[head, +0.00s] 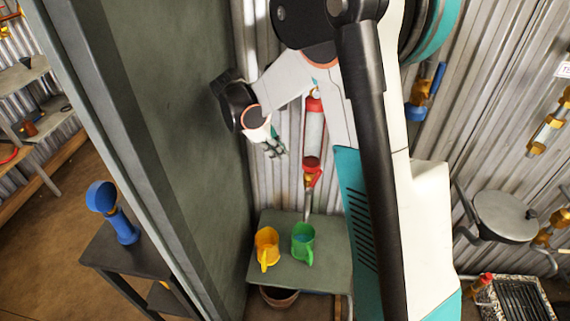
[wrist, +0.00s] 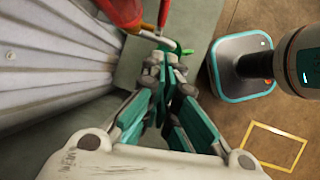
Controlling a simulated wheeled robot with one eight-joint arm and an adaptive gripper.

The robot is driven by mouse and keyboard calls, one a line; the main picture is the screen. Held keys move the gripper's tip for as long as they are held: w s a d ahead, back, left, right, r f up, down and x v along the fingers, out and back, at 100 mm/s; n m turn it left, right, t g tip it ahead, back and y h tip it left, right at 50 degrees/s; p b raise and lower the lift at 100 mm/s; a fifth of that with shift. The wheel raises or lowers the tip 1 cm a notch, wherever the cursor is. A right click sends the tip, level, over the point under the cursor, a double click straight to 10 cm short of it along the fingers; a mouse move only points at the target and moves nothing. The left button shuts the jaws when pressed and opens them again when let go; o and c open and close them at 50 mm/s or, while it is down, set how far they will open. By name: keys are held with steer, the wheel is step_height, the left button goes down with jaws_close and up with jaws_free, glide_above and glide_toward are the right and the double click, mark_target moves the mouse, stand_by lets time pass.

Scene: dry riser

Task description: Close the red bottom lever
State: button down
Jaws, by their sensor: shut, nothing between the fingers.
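The dry riser (head: 313,130) stands against the corrugated wall, a clear cylinder with red ends. The red bottom lever (head: 316,177) is at its lower end, above a brass fitting and a grey pipe. In the wrist view the red lever (wrist: 163,13) is at the top, beside a red riser part (wrist: 121,12). My gripper (head: 277,150) is left of the riser in the head view, higher than the lever. It is shut and empty, and it also shows in the wrist view (wrist: 164,62). Whether it touches the lever cannot be told.
A grey-green panel (head: 190,120) stands close on the left.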

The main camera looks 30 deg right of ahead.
mark_target(316, 178)
steer(key=d+r+b+x, duration=0.1)
steer(key=b+x, duration=0.3)
steer(key=x, duration=0.9)
steer(key=shift+s+d+n, duration=0.3)
steer(key=shift+d, duration=0.15)
steer(key=shift+s+d, duration=0.15)
steer(key=shift+d, duration=0.1)
